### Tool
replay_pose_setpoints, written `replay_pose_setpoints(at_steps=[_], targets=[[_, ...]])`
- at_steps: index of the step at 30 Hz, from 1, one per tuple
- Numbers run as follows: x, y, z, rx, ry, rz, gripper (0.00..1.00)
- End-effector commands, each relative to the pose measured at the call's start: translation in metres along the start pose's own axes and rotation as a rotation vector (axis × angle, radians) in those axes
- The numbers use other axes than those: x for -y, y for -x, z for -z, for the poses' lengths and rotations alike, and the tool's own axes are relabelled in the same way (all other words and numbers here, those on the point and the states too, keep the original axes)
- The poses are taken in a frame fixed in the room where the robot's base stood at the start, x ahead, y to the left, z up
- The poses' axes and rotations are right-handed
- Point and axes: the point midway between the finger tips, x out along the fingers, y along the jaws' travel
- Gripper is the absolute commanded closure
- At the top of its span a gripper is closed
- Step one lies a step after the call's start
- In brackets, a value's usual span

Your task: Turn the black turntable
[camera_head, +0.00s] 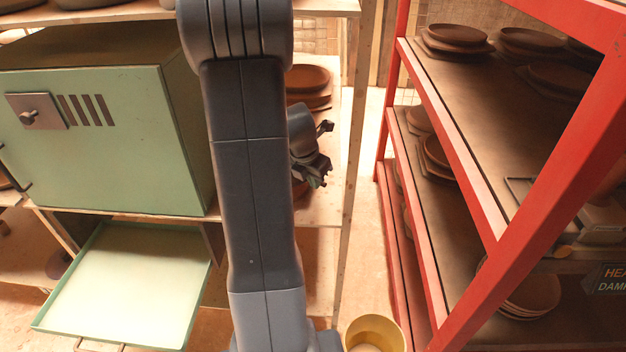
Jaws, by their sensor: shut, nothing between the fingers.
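I cannot make out a black turntable in the head view; my arm covers a large part of the middle. My gripper (318,179) is small and dark, just right of my upright arm link, in front of the wooden shelf. It is shut and holds nothing. The fingers point down and to the right, and are apart from the red rack.
A green cabinet (100,130) with a knob stands left, above a pale tray (125,285). A red rack (450,115) with brown plates (457,36) fills the right. A yellow bucket (375,332) stands at the bottom. A narrow floor gap lies between shelf and rack.

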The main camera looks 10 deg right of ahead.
Motion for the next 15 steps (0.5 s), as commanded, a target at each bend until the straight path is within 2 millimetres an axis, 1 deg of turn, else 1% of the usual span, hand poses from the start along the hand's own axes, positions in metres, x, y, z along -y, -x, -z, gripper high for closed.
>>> replay_pose_setpoints(at_steps=[15], targets=[[0.0019, -0.0020, -0.0091, 0.000, -0.001, 0.001, 1.00]])
